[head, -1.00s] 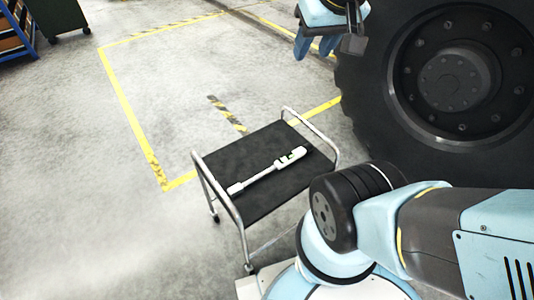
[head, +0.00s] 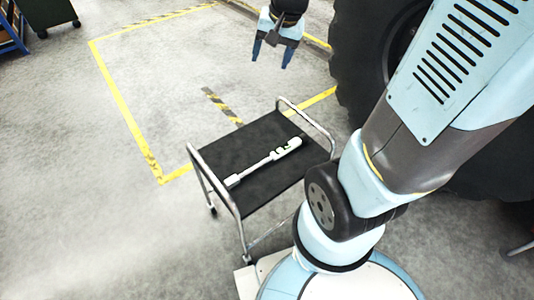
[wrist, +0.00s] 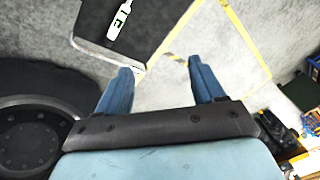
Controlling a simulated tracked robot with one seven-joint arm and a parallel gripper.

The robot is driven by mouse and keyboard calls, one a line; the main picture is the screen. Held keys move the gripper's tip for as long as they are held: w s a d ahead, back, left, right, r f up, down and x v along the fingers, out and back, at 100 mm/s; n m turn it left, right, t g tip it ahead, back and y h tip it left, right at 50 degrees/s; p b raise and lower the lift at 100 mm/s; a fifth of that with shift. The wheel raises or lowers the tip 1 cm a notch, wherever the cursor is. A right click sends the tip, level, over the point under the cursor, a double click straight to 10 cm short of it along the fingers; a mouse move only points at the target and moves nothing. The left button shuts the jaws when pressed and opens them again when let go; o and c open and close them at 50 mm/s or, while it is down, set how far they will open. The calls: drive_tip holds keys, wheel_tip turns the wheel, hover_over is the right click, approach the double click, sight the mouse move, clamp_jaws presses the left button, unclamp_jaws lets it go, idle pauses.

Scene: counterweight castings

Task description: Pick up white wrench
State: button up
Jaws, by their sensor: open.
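The white wrench (head: 266,163) lies diagonally on the black top of a small metal cart (head: 222,150). Its thicker end, with a dark and green patch, points to the upper right. My gripper (head: 272,62) is open and empty, above and beyond the cart in the head view. In the wrist view, my gripper's two blue fingers (wrist: 160,82) are spread apart with nothing between them. The thick end of the wrench (wrist: 119,20) shows at the top, beyond the left finger, on the dark cart top (wrist: 150,22). The rest of the wrench is cut off there.
The cart has raised tube handles (head: 312,127) at both ends. A huge black tyre (head: 362,60) stands at the right, partly behind my arm. Yellow floor lines (head: 120,105) mark open concrete at the left. A dark green bin (head: 48,14) is at the back left.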

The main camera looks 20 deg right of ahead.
drive_tip(key=w+f+m+g, duration=0.1)
drive_tip(key=w+f+m, duration=0.3)
drive_tip(key=f, duration=0.5)
drive_tip(key=m+g+h, duration=0.1)
drive_tip(key=m+g, duration=0.1)
drive_tip(key=m, duration=0.4)
hover_over(270, 157)
wheel_tip(270, 157, down, 25)
drive_tip(key=f, duration=0.7)
drive_tip(key=shift+w+d+f, duration=0.1)
drive_tip(key=shift+w+f, duration=0.15)
drive_tip(key=shift+f, duration=0.15)
drive_tip(key=shift+s+f, duration=0.2)
drive_tip(key=shift+f, duration=0.75)
drive_tip(key=shift+s+f, duration=0.15)
drive_tip(key=shift+f, duration=1.55)
clamp_jaws()
drive_tip(key=shift+r, duration=0.1)
